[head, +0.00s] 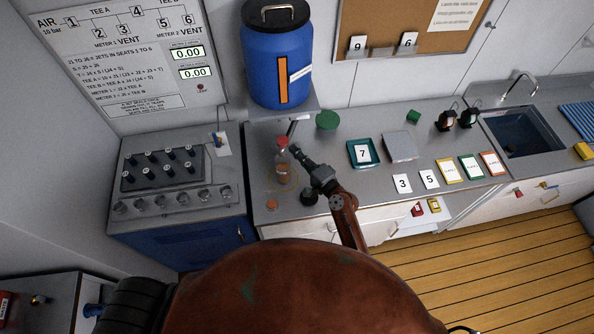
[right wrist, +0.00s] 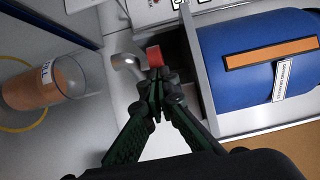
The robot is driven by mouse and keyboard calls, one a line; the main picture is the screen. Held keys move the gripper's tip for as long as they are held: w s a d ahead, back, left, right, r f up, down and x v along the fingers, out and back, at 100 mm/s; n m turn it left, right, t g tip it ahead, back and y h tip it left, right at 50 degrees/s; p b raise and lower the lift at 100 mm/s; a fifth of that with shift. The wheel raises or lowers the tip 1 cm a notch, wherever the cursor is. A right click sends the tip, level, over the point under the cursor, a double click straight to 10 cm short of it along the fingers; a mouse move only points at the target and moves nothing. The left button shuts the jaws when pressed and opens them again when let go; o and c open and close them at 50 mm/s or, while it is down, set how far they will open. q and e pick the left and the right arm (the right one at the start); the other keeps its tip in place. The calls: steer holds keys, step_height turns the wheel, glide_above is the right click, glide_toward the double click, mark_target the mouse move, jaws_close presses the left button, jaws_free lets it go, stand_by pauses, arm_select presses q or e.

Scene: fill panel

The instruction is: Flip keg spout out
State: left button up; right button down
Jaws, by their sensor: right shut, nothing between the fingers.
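The blue keg (head: 268,65) with a black lid stands on a raised shelf at the back of the counter. It lies along the right of the right wrist view (right wrist: 225,85). A grey bent spout (right wrist: 126,63) shows beside a small red block (right wrist: 154,55); how they join is unclear. My right gripper (head: 294,150) is at the counter's left part, below the keg. In the right wrist view its fingers (right wrist: 156,90) are shut and empty, their tips close to the red block; contact cannot be told. My left gripper is not in view.
A clear glass (right wrist: 45,85) with orange-brown contents stands close beside my right gripper. A green round piece (head: 327,120), a teal tray (head: 362,153) marked 7 and a grey plate (head: 399,146) lie further right. A knob panel (head: 162,168) is at left.

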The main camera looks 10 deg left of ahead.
steer(key=s+d+b, duration=0.1)
steer(key=s+d, duration=0.2)
steer(key=s, duration=0.7)
steer(key=shift+s, duration=0.15)
steer(key=shift+a+f, duration=0.1)
